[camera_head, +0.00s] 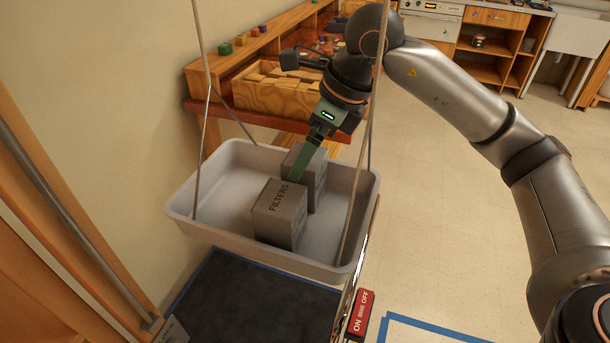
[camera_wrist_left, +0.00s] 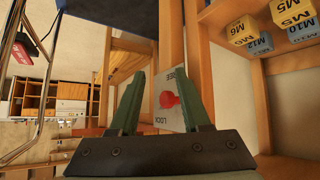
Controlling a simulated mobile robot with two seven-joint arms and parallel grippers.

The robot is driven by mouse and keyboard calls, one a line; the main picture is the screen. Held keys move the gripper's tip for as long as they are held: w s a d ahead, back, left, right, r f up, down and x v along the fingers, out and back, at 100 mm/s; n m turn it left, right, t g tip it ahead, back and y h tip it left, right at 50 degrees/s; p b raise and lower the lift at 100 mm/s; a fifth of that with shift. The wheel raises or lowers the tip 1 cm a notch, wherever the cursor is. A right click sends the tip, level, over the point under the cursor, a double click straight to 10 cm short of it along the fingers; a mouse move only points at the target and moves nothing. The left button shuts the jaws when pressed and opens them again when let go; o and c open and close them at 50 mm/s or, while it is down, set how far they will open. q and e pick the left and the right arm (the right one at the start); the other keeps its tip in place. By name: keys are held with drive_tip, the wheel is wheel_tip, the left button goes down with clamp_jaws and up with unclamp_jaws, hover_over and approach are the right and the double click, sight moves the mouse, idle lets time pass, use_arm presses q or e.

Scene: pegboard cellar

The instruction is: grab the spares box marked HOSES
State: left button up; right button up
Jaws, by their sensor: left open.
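A pale hanging tray (camera_head: 205,235) holds two grey boxes. The front box (camera_head: 280,215) reads FILTERS. The rear box (camera_head: 318,178) stands just behind it, its marking not readable; I see no HOSES label. My right gripper (camera_head: 298,165) reaches down into the tray from above, a green finger in front of the rear box, near the FILTERS box's top. Its other finger is not clear, so its opening and any contact cannot be told. My left gripper (camera_wrist_left: 160,73) is open and empty in the left wrist view, in front of a pale plate with a red knob (camera_wrist_left: 168,99).
Ropes hold the tray above a dark mat (camera_head: 255,300). A red ON/OFF switch (camera_head: 360,315) is at its lower right. A wooden bin (camera_head: 270,95) sits on a bench behind. Several M-marked boxes (camera_wrist_left: 292,12) are at upper right in the left wrist view. Floor at right is open.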

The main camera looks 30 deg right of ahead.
drive_tip(key=shift+w+a+f, duration=0.2)
drive_tip(key=shift+f, duration=0.35)
drive_tip(key=c, duration=1.3)
drive_tip(key=shift+o, duration=0.2)
drive_tip(key=shift+r, duration=0.1)
